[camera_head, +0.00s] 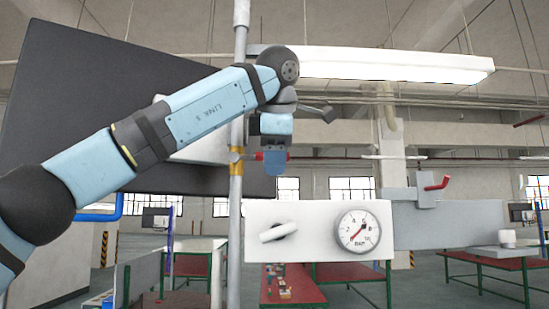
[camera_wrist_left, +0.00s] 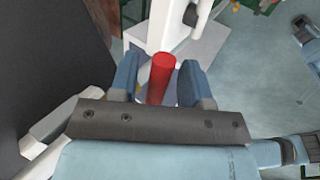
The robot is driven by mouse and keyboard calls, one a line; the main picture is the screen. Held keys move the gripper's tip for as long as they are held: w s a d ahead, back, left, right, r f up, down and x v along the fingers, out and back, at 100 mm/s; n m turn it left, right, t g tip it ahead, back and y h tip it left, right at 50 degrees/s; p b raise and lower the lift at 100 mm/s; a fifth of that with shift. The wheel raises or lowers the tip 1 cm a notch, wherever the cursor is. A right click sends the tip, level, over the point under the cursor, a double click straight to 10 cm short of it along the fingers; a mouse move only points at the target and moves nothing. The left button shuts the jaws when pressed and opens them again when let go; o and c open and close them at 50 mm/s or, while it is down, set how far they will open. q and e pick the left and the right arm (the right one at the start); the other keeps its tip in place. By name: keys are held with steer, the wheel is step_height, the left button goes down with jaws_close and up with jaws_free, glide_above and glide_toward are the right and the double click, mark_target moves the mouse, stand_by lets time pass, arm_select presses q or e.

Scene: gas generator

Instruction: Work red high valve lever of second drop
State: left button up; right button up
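A red valve lever (camera_head: 262,156) sticks out to the right from a yellow valve fitting (camera_head: 236,160) on the upright grey pipe (camera_head: 235,207). My left gripper (camera_head: 275,163) points down at the lever, its fingers covering part of it. In the left wrist view the red lever (camera_wrist_left: 160,78) lies between the two fingers of my left gripper (camera_wrist_left: 160,83). Narrow gaps show on both sides of the lever, so the gripper is open around it.
A white panel (camera_head: 310,216) with a pressure gauge (camera_head: 358,231) and a white knob (camera_head: 279,232) is just below the gripper. Another red lever (camera_head: 437,183) is on the grey box at right. A large dark panel (camera_head: 75,95) stands behind my left arm.

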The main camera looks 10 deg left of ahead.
arm_select(q)
steer(key=shift+r, duration=0.15)
steer(key=v, duration=1.3)
steer(key=shift+s+r, duration=0.25)
